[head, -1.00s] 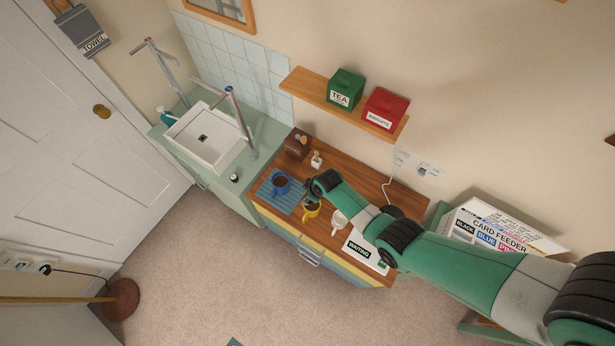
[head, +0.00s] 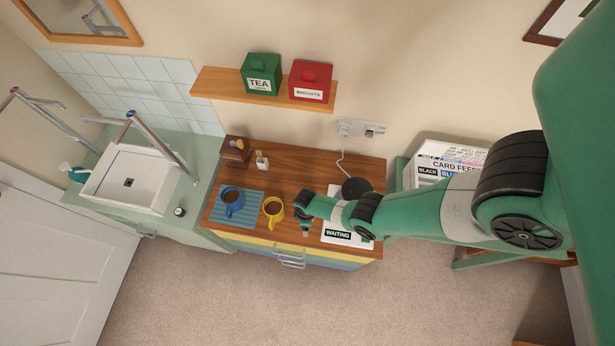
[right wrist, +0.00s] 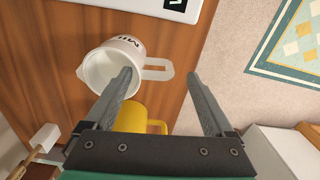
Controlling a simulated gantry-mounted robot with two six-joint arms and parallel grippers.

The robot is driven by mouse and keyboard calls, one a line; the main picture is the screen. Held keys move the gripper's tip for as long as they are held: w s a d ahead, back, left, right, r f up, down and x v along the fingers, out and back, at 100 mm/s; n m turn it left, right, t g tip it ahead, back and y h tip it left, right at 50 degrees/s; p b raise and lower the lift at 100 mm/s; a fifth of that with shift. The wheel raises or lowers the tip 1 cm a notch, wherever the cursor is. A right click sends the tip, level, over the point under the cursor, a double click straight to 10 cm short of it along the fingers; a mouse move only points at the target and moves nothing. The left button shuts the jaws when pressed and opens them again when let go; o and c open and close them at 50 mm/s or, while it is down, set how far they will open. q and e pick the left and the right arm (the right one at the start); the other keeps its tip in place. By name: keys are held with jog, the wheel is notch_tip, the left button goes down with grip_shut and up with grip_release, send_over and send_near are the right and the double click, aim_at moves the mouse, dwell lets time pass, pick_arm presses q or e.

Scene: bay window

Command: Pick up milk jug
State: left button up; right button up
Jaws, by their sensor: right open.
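The milk jug (right wrist: 103,68) is white, with dark lettering partly in view, and stands on the wooden counter in the right wrist view. Its handle (right wrist: 158,69) shows between my right gripper's fingertips, with one finger overlapping the jug's body in the picture. My right gripper (right wrist: 159,76) is open and empty; I cannot tell how far above the handle it is. In the head view my right gripper (head: 304,228) is over the counter's front part, and the arm hides the jug. My left gripper is not in view.
A yellow mug (head: 273,208) stands close left of the right gripper, and a blue mug (head: 231,199) sits on a striped mat (head: 250,218). A white WAITING sign (head: 341,237) lies to the right. A shelf (head: 225,88) with tins is above the counter.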

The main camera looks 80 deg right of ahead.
notch_tip(320, 180, down, 5)
jog(key=b, duration=0.5)
jog(key=shift+f, duration=0.2)
jog(key=shift+r, duration=0.2)
grip_shut()
